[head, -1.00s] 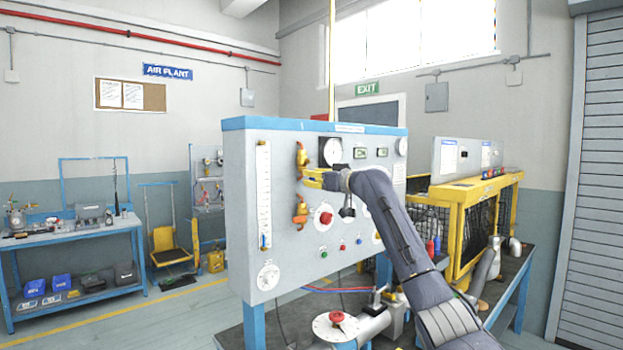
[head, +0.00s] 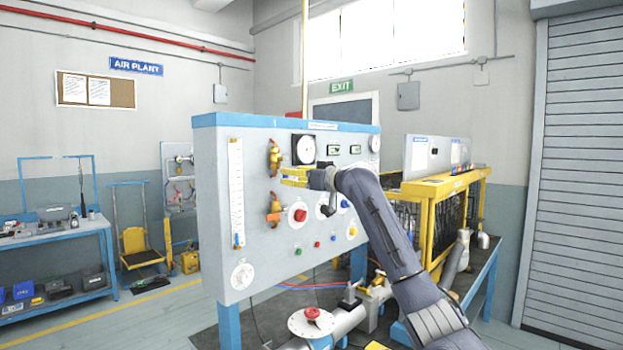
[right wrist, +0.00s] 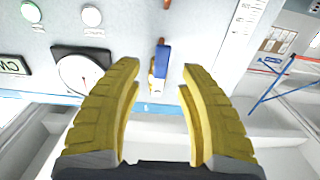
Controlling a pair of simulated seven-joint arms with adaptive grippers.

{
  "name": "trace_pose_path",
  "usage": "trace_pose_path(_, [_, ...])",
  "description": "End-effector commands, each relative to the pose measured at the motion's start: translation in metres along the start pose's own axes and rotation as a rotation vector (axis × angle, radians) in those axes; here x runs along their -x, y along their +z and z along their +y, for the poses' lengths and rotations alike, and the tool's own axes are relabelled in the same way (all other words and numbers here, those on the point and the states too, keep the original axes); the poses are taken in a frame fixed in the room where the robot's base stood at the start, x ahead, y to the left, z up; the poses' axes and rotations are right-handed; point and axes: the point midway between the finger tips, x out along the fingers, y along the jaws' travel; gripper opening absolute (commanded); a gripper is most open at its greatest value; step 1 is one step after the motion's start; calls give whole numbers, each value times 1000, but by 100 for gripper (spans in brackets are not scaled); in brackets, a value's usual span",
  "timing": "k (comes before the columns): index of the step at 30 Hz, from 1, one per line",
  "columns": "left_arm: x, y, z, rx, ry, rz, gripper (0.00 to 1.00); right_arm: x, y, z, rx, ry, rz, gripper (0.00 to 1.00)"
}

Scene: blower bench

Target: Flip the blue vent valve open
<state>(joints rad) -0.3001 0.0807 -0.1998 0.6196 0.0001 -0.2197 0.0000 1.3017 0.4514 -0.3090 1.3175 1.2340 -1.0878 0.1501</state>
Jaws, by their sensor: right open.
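In the right wrist view, a valve with a blue handle (right wrist: 162,62) stands out from the grey panel, between the round gauge and the white scale. It lies beyond the gap between my fingers, untouched. My right gripper (head: 286,176) is open and empty in front of the panel, slightly below and right of the upper valve. Its yellow fingers (right wrist: 158,100) are spread wide. My left gripper is out of view.
The grey panel (head: 262,250) carries a gauge (head: 304,149), a scale (head: 236,190) and a red knob (head: 298,213) close to the gripper. A red handwheel (head: 312,313) stands on the bench below. A yellow-framed cage (head: 440,190) is right of the panel.

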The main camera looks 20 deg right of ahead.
Motion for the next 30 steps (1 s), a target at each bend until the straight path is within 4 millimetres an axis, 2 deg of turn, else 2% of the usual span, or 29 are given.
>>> trace_pose_path(3, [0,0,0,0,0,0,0,22,0,1,3,1,0,39])
trace_pose_path(9, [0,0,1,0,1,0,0,52,0,0,3,1,-1,39])
trace_pose_path(15, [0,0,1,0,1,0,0,72,0,0,1,1,0,39])
trace_pose_path(21, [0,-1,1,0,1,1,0,79,0,0,0,-1,0,39])
trace_pose_path(30, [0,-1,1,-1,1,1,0,80,0,0,0,0,0,39])
